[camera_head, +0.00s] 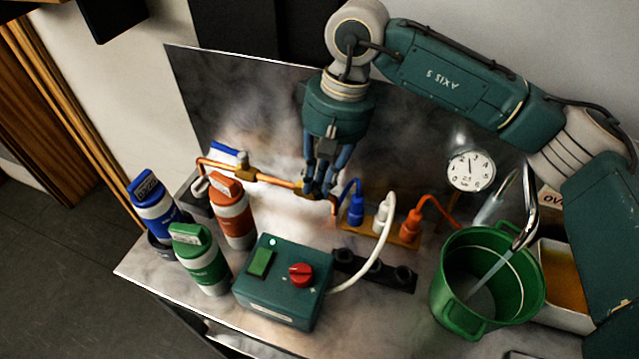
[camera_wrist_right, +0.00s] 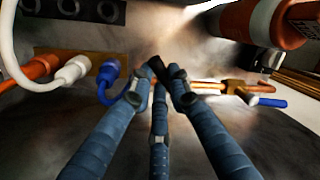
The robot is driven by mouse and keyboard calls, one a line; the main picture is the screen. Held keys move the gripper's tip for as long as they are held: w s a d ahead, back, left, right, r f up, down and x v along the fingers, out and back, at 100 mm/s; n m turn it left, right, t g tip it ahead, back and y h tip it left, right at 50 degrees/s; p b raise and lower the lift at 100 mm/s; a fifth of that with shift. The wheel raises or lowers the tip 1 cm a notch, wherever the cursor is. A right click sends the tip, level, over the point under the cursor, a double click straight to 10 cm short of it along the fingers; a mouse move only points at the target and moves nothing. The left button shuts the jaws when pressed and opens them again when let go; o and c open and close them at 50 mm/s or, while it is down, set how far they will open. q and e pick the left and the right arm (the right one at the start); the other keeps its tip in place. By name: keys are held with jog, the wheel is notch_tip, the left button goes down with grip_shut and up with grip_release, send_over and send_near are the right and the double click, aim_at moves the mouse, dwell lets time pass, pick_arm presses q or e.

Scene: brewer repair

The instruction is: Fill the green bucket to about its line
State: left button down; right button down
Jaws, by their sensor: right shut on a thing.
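The green bucket (camera_head: 449,300) stands at the right of the worktop, under a chrome gooseneck tap (camera_head: 530,200). A pale stream of water (camera_head: 489,273) runs from the tap into it. My right gripper (camera_head: 318,188) points down at the copper pipe (camera_head: 272,178) behind the control box. Its blue fingers are closed together on a small dark part, seemingly a valve handle (camera_wrist_right: 157,67), in the right wrist view. The fingers mostly hide this part. My left gripper is not in view.
Blue, orange and green canisters (camera_head: 205,262) stand at the left. A teal control box (camera_head: 282,283) with a red knob is at the front middle. Coloured plugs (camera_head: 382,218) with cables, a round dial (camera_head: 471,170) and a box of amber contents (camera_head: 567,279) are nearer the bucket.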

dwell(0.3)
jog(key=c, duration=1.6)
grip_release()
jog(key=shift+c, duration=0.2)
notch_tip(320, 180, up, 12)
jog(key=d, duration=0.2)
jog(key=shift+w+d, duration=0.15)
jog(key=shift+w, duration=0.15)
